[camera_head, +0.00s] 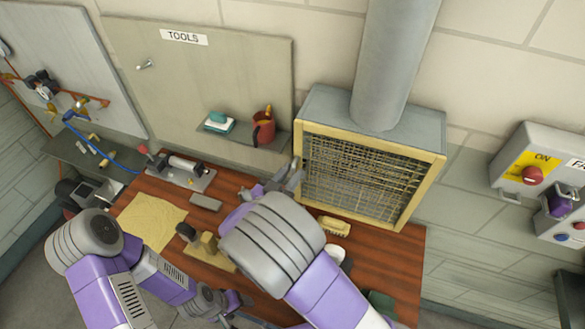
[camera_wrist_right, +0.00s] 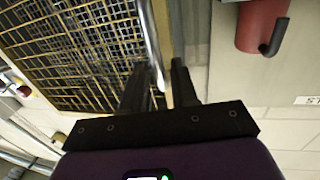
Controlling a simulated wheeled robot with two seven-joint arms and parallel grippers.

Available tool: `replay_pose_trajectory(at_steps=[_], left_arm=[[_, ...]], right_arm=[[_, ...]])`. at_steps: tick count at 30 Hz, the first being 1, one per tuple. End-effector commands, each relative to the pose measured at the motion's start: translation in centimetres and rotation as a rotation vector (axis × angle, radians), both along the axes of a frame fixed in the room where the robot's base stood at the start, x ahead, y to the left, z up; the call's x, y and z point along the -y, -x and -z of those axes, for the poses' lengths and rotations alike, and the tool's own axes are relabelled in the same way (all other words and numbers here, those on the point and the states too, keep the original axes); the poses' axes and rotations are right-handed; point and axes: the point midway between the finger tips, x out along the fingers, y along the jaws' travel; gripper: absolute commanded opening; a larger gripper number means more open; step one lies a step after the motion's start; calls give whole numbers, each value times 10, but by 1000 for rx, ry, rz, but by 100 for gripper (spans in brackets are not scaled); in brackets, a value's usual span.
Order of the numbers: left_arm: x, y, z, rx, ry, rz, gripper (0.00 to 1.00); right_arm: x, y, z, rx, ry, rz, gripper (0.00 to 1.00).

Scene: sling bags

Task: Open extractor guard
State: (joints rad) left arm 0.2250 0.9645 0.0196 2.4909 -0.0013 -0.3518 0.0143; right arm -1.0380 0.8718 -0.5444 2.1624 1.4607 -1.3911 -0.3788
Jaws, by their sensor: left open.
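The extractor guard (camera_head: 365,178) is a metal mesh in a yellow frame on the front of the grey extractor hood (camera_head: 325,107), and it looks closed. My right gripper (camera_head: 288,178) is at the guard's left edge. In the right wrist view the mesh (camera_wrist_right: 70,50) fills the upper left, and a silver bar handle (camera_wrist_right: 151,40) runs down between the two fingers of my right gripper (camera_wrist_right: 160,80). The fingers are apart, with a gap visible on the bar's right side. My left gripper (camera_head: 228,303) is low, in front of the bench, open and empty.
The wooden bench (camera_head: 390,262) holds a yellow cloth (camera_head: 150,220), a brush (camera_head: 334,226) and a small vise-like tool (camera_head: 180,172). A shelf with a red mug (camera_head: 263,128) is left of the hood. A control box with an ON switch (camera_head: 531,175) hangs at right.

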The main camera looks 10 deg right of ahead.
Motion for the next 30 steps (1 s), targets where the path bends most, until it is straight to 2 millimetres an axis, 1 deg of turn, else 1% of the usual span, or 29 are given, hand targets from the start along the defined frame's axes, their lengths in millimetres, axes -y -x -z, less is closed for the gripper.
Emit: replay_pose_trajectory(at_steps=[1,4,12,13,18,30], left_arm=[[0,0,-2,0,0,0,69],[0,0,-2,0,0,0,69],[0,0,-2,1,0,0,69],[0,0,-2,1,0,0,69],[0,0,-2,0,0,0,69],[0,0,-2,1,0,0,69]], right_arm=[[5,-4,0,0,1,2,29],[9,-8,0,0,0,0,29],[10,-10,0,0,0,-1,29],[10,-10,0,0,0,-1,27],[10,-10,0,0,0,-1,1],[7,-10,0,0,0,-11,0]])
